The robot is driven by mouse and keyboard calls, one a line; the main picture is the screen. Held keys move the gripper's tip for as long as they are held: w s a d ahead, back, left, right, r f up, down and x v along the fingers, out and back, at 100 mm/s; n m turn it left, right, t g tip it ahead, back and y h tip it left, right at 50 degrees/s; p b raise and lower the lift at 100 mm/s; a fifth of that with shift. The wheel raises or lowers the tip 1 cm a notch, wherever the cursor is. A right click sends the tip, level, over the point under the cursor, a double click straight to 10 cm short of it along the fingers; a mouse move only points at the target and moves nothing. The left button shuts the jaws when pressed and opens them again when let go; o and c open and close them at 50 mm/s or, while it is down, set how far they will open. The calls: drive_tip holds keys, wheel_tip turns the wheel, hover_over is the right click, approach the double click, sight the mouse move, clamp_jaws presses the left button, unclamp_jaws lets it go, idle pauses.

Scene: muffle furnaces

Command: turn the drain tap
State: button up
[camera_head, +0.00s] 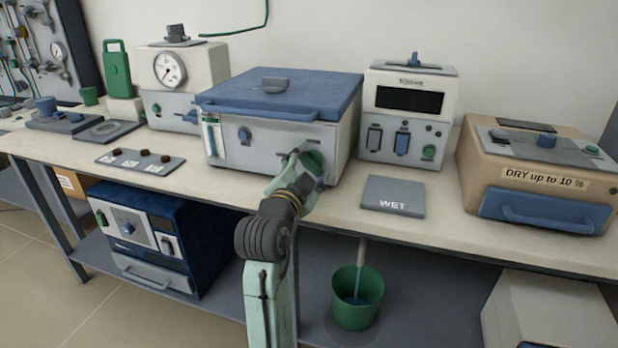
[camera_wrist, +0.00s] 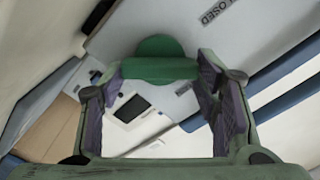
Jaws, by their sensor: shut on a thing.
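The drain tap has a green handle (camera_wrist: 160,60) and sits low at the front right of a white bath (camera_head: 265,150) with a blue lid (camera_head: 285,88). In the head view the green handle (camera_head: 313,160) shows just beyond my fingers. My gripper (camera_head: 304,165) reaches up to the front panel there. In the wrist view my gripper (camera_wrist: 162,80) has one finger on each side of the green handle and is shut on it. A label reading "CLOSED" (camera_wrist: 220,12) is on the panel close by. The tap's stem is hidden.
A grey plate marked "WET" (camera_head: 393,197) lies right of the bath. A white device with a dark display (camera_head: 410,100) stands behind it. A green bucket (camera_head: 357,298) is on the lower shelf.

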drive_tip(key=m+b, duration=0.2)
drive_tip(key=m, duration=0.1)
drive_tip(key=m+b, duration=0.1)
drive_tip(key=b, duration=0.1)
drive_tip(key=shift+f+m, duration=0.25)
drive_tip(key=shift+m, duration=0.05)
drive_tip(key=shift+m+b, duration=1.8)
drive_tip(key=shift+m, duration=0.4)
drive_tip(key=shift+d+r, duration=0.1)
drive_tip(key=o, duration=1.1)
drive_tip(key=shift+o, duration=0.2)
drive_tip(key=v, duration=1.2)
